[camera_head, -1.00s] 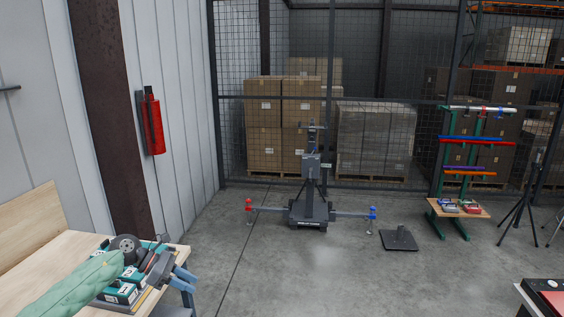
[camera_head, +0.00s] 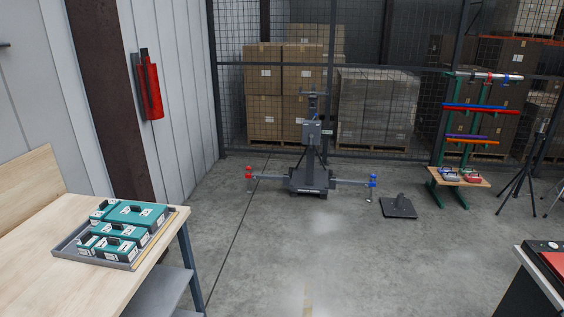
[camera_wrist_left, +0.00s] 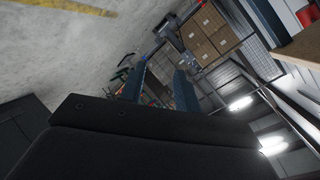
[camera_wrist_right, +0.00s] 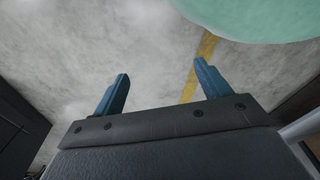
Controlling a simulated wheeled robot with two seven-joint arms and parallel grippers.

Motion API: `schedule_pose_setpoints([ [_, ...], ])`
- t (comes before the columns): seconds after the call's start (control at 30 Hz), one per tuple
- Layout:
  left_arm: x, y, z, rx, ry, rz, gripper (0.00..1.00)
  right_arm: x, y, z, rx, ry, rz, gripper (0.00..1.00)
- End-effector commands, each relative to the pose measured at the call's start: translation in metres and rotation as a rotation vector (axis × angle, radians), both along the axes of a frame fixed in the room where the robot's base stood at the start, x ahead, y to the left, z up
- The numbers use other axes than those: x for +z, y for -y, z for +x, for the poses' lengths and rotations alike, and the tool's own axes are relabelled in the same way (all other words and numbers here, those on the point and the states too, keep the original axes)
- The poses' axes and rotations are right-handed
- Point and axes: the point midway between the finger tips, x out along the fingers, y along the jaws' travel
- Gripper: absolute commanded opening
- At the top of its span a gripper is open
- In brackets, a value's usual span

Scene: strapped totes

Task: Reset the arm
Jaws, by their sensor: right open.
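In the head view neither of my arms shows now. In the left wrist view my left gripper (camera_wrist_left: 160,82) has its two fingers apart with nothing between them, and points out over the floor towards the cage. In the right wrist view my right gripper (camera_wrist_right: 161,78) is open and empty above the bare concrete floor. A pale green rounded shape fills the top right of that view, and I cannot tell what it is. Several teal totes with dark straps (camera_head: 120,232) sit in a grey tray (camera_head: 68,252) on the wooden table at the left.
The wooden table (camera_head: 40,285) stands at the left. A wheeled stand (camera_head: 311,178), a floor plate (camera_head: 398,207) and a green rack (camera_head: 437,178) stand farther back. The floor between is clear.

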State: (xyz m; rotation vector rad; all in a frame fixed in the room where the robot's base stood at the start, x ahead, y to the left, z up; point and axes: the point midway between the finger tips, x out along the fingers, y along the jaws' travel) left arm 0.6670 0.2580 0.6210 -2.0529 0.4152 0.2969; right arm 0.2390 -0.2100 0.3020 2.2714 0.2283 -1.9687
Motion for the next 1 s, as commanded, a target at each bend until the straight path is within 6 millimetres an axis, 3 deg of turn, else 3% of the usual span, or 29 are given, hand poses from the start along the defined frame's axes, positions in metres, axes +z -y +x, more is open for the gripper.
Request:
schedule_pose_setpoints([
  [0.03, -0.036, 0.001, -0.027, 0.069, -0.089, -0.054, 0.33, 0.001, -0.002, 0.005, -0.001, 0.004, 0.002, 0.76],
  [0.1, -0.077, 0.001, -0.062, 0.165, -0.208, -0.119, 0.33, 0.005, -0.003, 0.010, -0.001, 0.004, 0.003, 0.76],
  [0.3, -0.178, 0.013, -0.177, 0.424, -0.537, -0.287, 0.33, 0.017, -0.008, 0.023, -0.002, 0.009, 0.006, 0.76],
  [0.43, -0.228, 0.028, -0.258, 0.582, -0.739, -0.373, 0.33, 0.025, -0.010, 0.031, -0.003, 0.013, 0.008, 0.76],
  [0.6, -0.266, 0.050, -0.342, 0.735, -0.941, -0.449, 0.33, 0.034, -0.013, 0.039, -0.004, 0.016, 0.011, 0.76],
  [0.7, -0.276, 0.057, -0.371, 0.788, -1.009, -0.471, 0.33, 0.037, -0.014, 0.041, -0.005, 0.015, 0.011, 0.76],
  [0.8, -0.280, 0.061, -0.385, 0.813, -1.043, -0.481, 0.33, 0.039, -0.014, 0.042, -0.005, 0.015, 0.011, 0.76],
  [1.0, -0.281, 0.062, -0.386, 0.816, -1.045, -0.482, 0.33, 0.039, -0.014, 0.042, -0.005, 0.015, 0.011, 0.76],
])
